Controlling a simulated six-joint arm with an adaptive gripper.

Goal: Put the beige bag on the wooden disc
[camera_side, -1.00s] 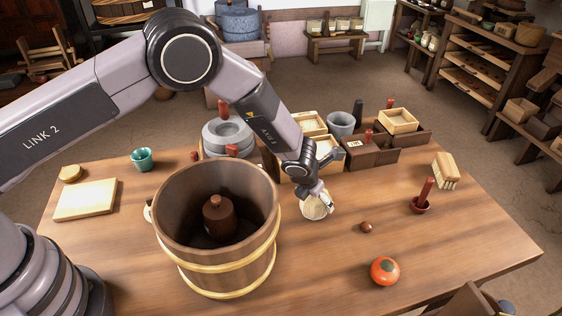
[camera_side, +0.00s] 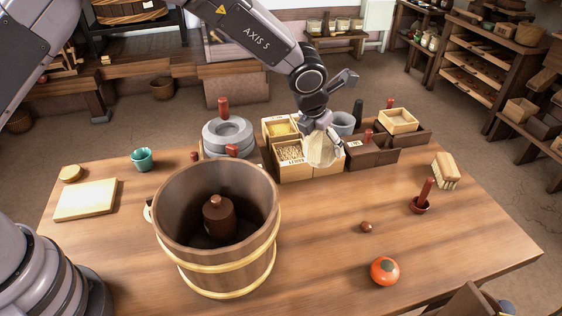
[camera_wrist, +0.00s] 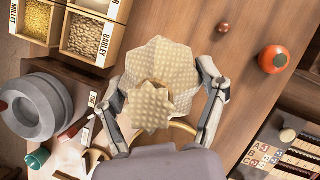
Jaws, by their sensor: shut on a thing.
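The beige bag (camera_side: 319,150) is pale, with a gathered star-shaped top, and is held up in the air in the side view. My gripper (camera_side: 322,143) is shut on it, pointing down, in front of the grain boxes. In the wrist view the bag (camera_wrist: 150,58) fills the middle, with a finger of my gripper (camera_wrist: 162,97) on each side. A small round light wooden disc (camera_side: 70,173) lies flat at the far left of the table, just behind a pale board. I cannot pick the disc out clearly in the wrist view.
A large wooden bucket (camera_side: 265,240) with a dark lidded thing inside stands between the bag and the disc. A stone quern (camera_side: 227,135), a teal cup (camera_side: 142,159) and grain boxes (camera_side: 292,172) line the back.

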